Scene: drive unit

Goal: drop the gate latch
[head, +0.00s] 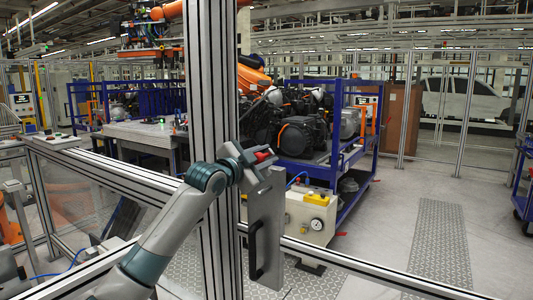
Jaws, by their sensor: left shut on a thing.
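The gate latch shows as a small red piece (263,156) at the top of a grey upright plate (267,215). The plate stands beside a thick ribbed aluminium post and carries a black vertical handle (256,250). My left gripper (258,159) reaches up from the lower left, across the post, and is shut on the red latch. The fingers hide part of the latch, so its exact angle is hard to tell. My right gripper is not in view.
The aluminium post (209,100) stands close behind my left wrist. A rail (370,268) runs low to the right. Beyond are a cream box with a gauge (316,224) and a blue rack (345,150) with engine parts. Open floor (400,215) lies to the right.

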